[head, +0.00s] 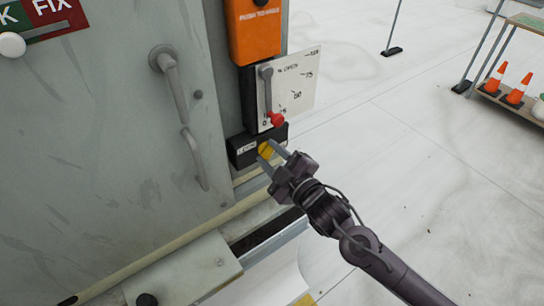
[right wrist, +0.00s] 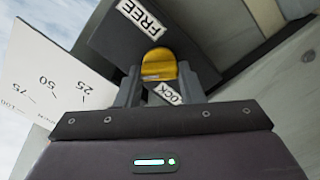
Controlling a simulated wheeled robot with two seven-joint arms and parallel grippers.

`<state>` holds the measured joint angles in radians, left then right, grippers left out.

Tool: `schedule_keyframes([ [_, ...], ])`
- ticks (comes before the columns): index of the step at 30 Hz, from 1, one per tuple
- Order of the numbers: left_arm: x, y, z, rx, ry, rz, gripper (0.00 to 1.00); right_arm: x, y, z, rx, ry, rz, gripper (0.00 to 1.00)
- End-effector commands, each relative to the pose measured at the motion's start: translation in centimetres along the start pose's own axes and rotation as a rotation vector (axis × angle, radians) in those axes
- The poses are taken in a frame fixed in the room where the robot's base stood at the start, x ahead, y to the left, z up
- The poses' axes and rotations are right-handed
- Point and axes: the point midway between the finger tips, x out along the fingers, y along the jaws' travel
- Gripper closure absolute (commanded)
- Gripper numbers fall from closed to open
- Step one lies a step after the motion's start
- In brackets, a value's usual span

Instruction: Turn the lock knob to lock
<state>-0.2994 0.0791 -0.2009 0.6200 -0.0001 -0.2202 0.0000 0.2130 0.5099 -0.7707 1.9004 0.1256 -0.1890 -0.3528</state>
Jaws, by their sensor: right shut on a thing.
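The yellow lock knob (head: 265,150) sits on a black box (head: 240,150) low at the right edge of the grey cabinet. My right gripper (head: 271,155) reaches it from the lower right, with a finger on each side of the knob. In the right wrist view the knob (right wrist: 158,66) lies between the two fingers, and the gripper is shut on it. A FREE label (right wrist: 141,18) is above the knob and a LOCK label (right wrist: 170,94) is below it, partly covered. The knob carries a small pale mark on its lower side. My left gripper is not in view.
Above the box, a grey lever with a red tip (head: 277,119) stands before a white scale plate (head: 297,82). An orange box (head: 254,30) is higher up. A door handle (head: 172,85) is on the left. Cones (head: 496,78) stand on a shelf far right.

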Motion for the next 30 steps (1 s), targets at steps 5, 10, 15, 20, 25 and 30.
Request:
schedule_keyframes([
  [5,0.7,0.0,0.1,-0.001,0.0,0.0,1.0,0.0,-0.2,0.1,-0.168,0.001,0.0,0.88],
  [10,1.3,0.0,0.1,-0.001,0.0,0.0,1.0,0.0,-0.3,0.2,-0.329,0.0,-0.001,0.88],
  [15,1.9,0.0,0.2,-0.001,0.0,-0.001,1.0,0.0,-0.4,0.2,-0.478,0.001,-0.001,0.88],
  [20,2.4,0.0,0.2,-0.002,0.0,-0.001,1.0,0.0,-0.4,0.2,-0.598,0.001,-0.001,0.88],
  [25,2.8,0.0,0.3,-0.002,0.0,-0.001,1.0,0.0,-0.5,0.2,-0.692,0.0,-0.002,0.88],
  [30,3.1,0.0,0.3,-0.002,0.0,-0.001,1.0,0.0,-0.5,0.2,-0.752,0.0,-0.001,0.88],
])
